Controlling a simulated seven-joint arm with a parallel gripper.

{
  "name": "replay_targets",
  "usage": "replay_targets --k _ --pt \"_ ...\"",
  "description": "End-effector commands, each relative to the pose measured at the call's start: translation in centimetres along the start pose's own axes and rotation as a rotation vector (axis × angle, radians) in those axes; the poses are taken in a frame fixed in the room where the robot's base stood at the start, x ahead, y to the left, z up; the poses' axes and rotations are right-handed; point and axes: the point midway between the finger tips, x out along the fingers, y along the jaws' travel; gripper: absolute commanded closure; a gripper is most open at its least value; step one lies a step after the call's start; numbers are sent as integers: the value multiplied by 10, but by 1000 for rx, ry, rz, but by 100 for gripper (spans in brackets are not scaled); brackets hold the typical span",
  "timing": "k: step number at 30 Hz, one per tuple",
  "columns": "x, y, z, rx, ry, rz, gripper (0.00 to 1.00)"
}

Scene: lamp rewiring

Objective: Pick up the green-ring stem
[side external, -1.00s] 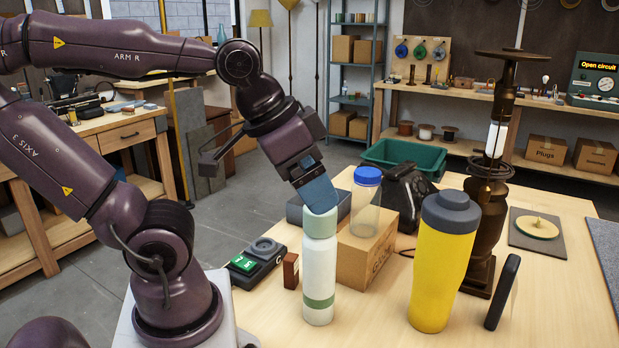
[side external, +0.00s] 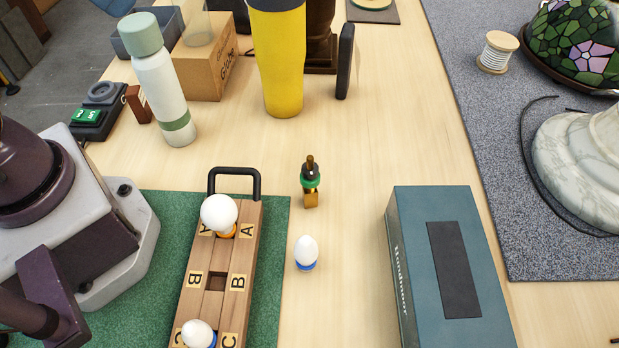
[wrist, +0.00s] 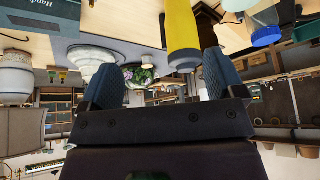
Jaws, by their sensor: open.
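The green-ring stem (side external: 310,183) is a small dark and brass piece with a green ring around it. It stands on the bare wood table in the side view, right of the wooden block's black handle. I cannot pick it out for sure in the wrist view. My gripper (wrist: 162,66) shows only in the wrist view, with its two blue fingers spread wide and nothing between them. It is apart from the stem; the exact distance cannot be told.
A wooden block (side external: 214,306) lettered A, B, C holds white bulbs left of the stem. A loose blue-ringed bulb (side external: 306,252) stands just below the stem. A teal box (side external: 408,240) lies right. A yellow tumbler (side external: 278,60) and pale bottle (side external: 160,85) stand behind.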

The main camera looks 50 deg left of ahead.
Motion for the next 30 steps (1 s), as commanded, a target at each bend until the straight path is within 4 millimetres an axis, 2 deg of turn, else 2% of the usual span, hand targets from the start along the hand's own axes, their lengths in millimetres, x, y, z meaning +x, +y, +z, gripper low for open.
replay_targets --k 6,9,20,23,25,30 --pt "0 0 0 0 0 0 12" --pt "0 0 0 0 0 0 35" --pt "6 1 1 43 -36 -16 36" --pt "21 3 5 168 -135 -61 36" --pt "36 4 9 312 -232 -115 36" --pt "73 12 12 765 -456 -285 36"
